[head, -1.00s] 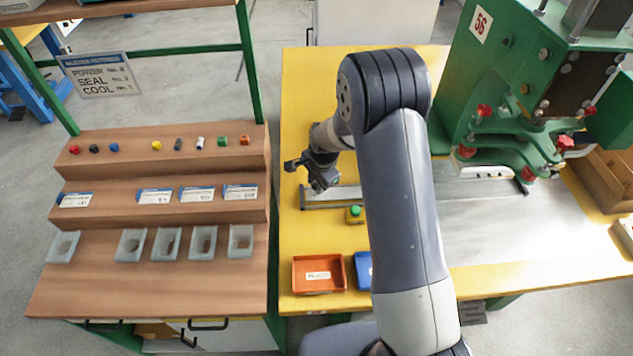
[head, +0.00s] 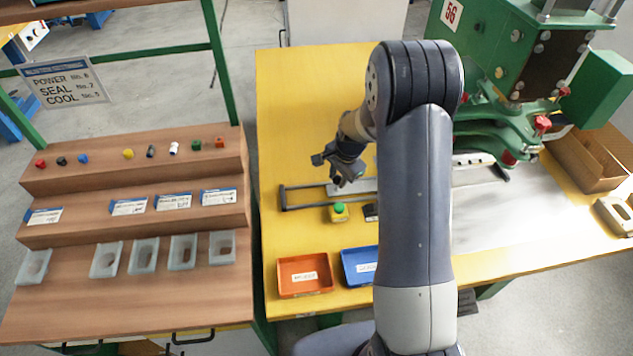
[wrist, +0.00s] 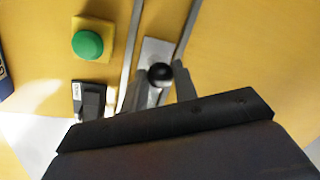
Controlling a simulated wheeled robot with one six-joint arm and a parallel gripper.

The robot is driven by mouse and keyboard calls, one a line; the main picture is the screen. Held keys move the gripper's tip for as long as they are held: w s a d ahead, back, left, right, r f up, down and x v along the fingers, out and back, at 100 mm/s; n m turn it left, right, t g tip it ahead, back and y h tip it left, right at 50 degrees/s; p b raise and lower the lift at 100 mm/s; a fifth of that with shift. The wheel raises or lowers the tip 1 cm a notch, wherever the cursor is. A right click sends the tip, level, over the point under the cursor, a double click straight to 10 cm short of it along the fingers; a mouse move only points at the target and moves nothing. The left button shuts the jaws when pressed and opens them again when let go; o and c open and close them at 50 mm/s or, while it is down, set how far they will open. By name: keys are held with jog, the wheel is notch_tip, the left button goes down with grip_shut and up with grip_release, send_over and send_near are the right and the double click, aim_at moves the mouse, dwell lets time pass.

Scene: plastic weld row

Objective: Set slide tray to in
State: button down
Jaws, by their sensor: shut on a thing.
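The slide tray (head: 366,185) is a pale metal plate between two long grey rails that run left to right toward the green press (head: 525,55). It also shows in the wrist view (wrist: 158,48), with a round black knob (wrist: 161,75) standing on it. My gripper (head: 342,181) is over the left part of the rails. In the wrist view my gripper (wrist: 162,85) has its fingers on either side of the knob, shut on it. My arm hides part of the rails and tray in the head view.
A green button (head: 339,210) on a yellow box and a small black box (head: 371,212) sit in front of the rails. An orange tray (head: 304,275) and a blue tray (head: 358,266) are nearer. The yellow table (head: 290,120) is clear behind the rails.

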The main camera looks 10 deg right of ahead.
aim_at(357, 188)
jog(key=d+b, duration=0.1)
jog(key=d, duration=0.4)
jog(key=shift+d, duration=0.4)
jog(key=c, duration=1.1)
grip_release()
jog(key=r, duration=0.3)
jog(key=s+r, duration=0.1)
jog(key=r, duration=0.3)
jog(key=d+r, duration=0.1)
jog(key=r, duration=0.2)
jog(key=shift+s+d+r, duration=0.1)
jog(key=shift+s+r, duration=0.25)
